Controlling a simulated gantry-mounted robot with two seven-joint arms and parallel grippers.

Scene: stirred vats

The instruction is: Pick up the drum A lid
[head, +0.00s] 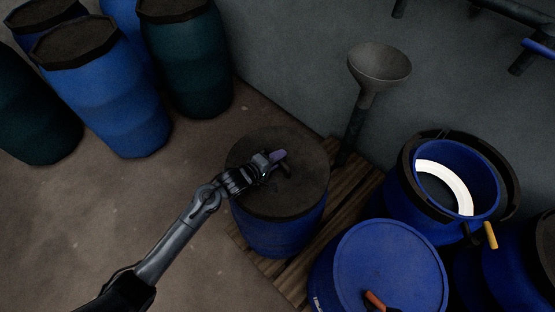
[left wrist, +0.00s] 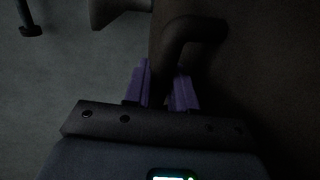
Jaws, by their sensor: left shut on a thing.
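A drum with a dark round lid (head: 268,200) stands in the middle of the head view, its blue body (head: 280,235) below the lid. I take this as the drum A lid; no label is readable. My left gripper (head: 276,160) is over the lid's far half, its purple fingers shut on the lid's dark handle (head: 285,168). In the left wrist view the purple fingers (left wrist: 161,88) stand on either side of the dark bent handle (left wrist: 190,32). The lid appears to sit on the drum; I see no clear gap. My right gripper is not in view.
A wooden pallet (head: 345,205) lies under the drum. A grey funnel (head: 380,66) stands behind it by the wall. A closed blue drum (head: 385,260) and an open blue vat (head: 430,222) with a yellow handle (head: 490,236) are at right. Several drums (head: 105,95) stand at upper left.

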